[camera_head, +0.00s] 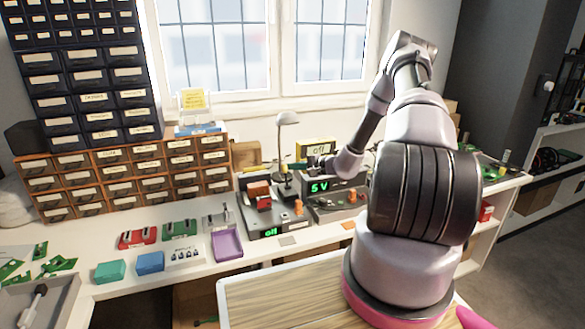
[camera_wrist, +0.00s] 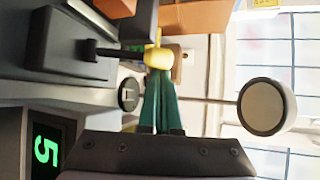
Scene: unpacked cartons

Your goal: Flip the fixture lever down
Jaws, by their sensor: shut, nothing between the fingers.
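The fixture lever (camera_wrist: 105,51) is a black bar with a yellow knob (camera_wrist: 158,57). The wrist view is turned sideways, so the lever stands upright on its black base (camera_wrist: 68,45). My gripper (camera_wrist: 158,76) is shut and empty, with its green fingers pressed together. The fingertips are right at the yellow knob and overlap it in the picture; I cannot tell if they touch. In the head view my gripper (camera_head: 297,166) reaches left over the bench devices, by a small yellow spot that looks like the knob (camera_head: 284,168).
A desk lamp (camera_head: 287,119) stands close by; its round head also shows in the wrist view (camera_wrist: 266,107). A display reading 5V (camera_head: 319,186) sits below my gripper. Orange drawers (camera_head: 120,172) stand left. Circuit boards and a purple tray (camera_head: 227,245) lie on the bench.

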